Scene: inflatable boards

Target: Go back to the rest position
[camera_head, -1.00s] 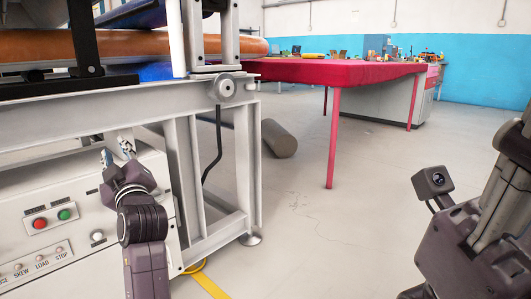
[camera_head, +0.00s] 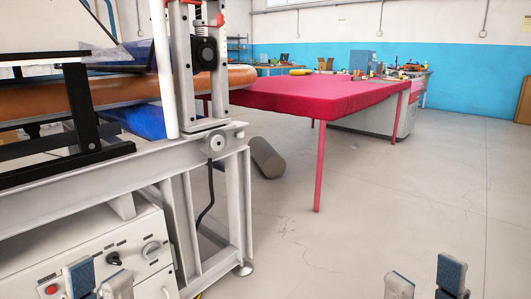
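My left gripper (camera_head: 99,283) is at the lower left in the head view, in front of the machine's control box. Its two fingertips are apart, with nothing seen between them. My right gripper (camera_head: 425,283) is at the bottom right, over bare floor. Its two fingertips are also apart and the gap looks empty. The rest of both grippers and both arms is below the picture.
A grey machine frame (camera_head: 178,158) with a control box (camera_head: 100,245) fills the left side, close to my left gripper. A red-covered table (camera_head: 315,92) stands beyond. A grey cylinder (camera_head: 266,158) lies on the floor. The floor at right is clear.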

